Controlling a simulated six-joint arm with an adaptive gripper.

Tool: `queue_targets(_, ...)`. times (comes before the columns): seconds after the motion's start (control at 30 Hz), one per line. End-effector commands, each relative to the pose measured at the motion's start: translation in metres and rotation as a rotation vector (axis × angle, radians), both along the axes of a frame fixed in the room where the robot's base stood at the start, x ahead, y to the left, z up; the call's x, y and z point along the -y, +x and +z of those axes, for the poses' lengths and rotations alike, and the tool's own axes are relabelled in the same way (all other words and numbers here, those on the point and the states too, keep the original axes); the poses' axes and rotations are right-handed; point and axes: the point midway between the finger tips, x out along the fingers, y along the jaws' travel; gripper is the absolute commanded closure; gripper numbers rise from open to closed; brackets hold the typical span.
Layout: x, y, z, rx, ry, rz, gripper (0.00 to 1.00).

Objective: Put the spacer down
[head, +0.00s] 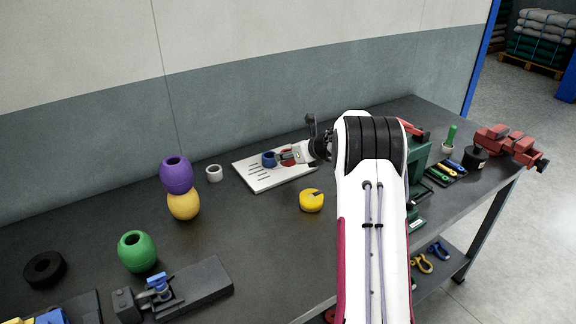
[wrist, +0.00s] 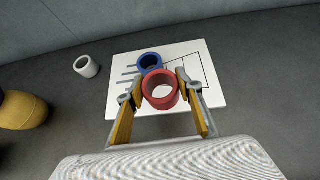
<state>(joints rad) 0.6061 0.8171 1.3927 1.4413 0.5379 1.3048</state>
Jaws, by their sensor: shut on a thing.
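My gripper (wrist: 159,88) is shut on a red ring-shaped spacer (wrist: 161,105), one finger on each side of it. The spacer's open hole faces the wrist camera. It is over the white board (wrist: 205,70), next to a blue ring (wrist: 150,59) that sits on the board. I cannot tell whether the red spacer touches the board.
A white ring (head: 214,173) stands left of the board and a yellow round item (head: 311,200) in front. Purple (head: 176,174), yellow (head: 183,205) and green (head: 137,251) floats stand left. A green case (head: 418,150) is behind my arm at right. A wall runs along the back.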

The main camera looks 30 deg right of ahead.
Motion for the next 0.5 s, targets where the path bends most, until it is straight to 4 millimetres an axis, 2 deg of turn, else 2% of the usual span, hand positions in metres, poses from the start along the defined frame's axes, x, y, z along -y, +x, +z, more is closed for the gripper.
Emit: queue_targets(0.5,-0.0001,0.0000,-0.0092,0.000,0.000,0.000,0.86)
